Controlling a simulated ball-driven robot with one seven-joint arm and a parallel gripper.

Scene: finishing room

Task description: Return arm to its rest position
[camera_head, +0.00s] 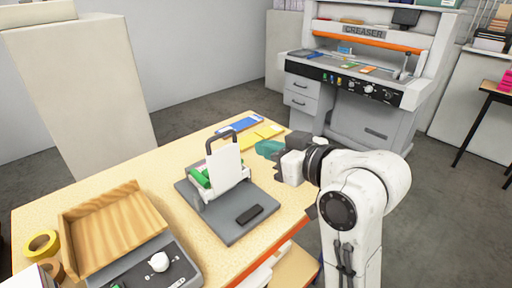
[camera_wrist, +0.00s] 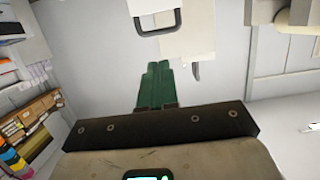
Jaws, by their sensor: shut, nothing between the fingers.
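My gripper (camera_head: 268,148) is at the end of my white arm, over the right back part of the wooden table (camera_head: 165,160). Its green fingers lie side by side and shut in the wrist view (camera_wrist: 157,82), with nothing between them. The gripper is to the right of a grey-based device (camera_head: 230,215) with a black handle and an upright white card (camera_head: 226,168). The wrist view also shows a dark handle (camera_wrist: 157,30) beyond the fingertips. The fingertips look clear of the device.
A wooden tray (camera_head: 112,225) on a grey machine and yellow tape rolls (camera_head: 42,243) are at the table's left front. Yellow and blue pads (camera_head: 258,133) lie at the back near the gripper. A large creaser machine (camera_head: 360,70) stands behind. Grey floor is open on the right.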

